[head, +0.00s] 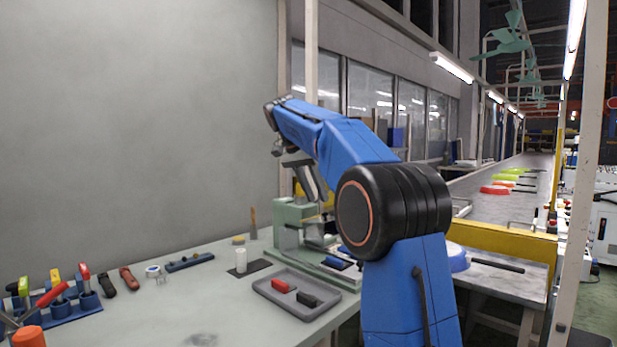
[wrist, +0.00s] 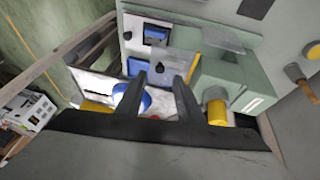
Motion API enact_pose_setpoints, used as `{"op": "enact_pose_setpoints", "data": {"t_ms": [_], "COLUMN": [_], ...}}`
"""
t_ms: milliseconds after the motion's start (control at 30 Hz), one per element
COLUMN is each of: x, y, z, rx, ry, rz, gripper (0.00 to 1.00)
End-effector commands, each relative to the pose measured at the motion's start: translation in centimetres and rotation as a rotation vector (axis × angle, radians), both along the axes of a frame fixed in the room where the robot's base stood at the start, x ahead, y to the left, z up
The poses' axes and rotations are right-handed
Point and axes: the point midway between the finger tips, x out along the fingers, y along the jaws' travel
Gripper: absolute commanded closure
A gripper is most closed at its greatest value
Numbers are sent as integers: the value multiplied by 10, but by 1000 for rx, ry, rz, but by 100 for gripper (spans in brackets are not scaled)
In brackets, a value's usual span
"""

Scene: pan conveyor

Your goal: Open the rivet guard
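The rivet machine (head: 287,212) is a pale green press at the back of the bench, partly hidden behind my arm. In the wrist view its green body (wrist: 232,72) fills the upper right. A translucent grey panel (wrist: 195,35) on it looks like the rivet guard; I cannot tell whether it is open or closed. My gripper (head: 318,200) is above and beside the machine in the head view. In the wrist view my gripper (wrist: 160,85) has its two dark fingers apart with nothing between them. Contact with the guard is not visible.
A grey tray (head: 262,290) with a red and a black piece lies before the machine. A tool rack (head: 62,308) and hand tools are on the left of the bench. A yellow rail (head: 500,240) and the conveyor (head: 515,205) are on the right. The bench's front middle is clear.

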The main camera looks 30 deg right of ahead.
Motion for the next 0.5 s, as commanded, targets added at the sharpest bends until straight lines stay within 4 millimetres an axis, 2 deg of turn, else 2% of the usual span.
{"op": "enact_pose_setpoints", "data": {"t_ms": [200,500], "x": [1,1], "y": [17,28], "z": [37,62], "rx": [0,1], "ry": [-2,0], "rz": [0,0], "gripper": [66,66]}}
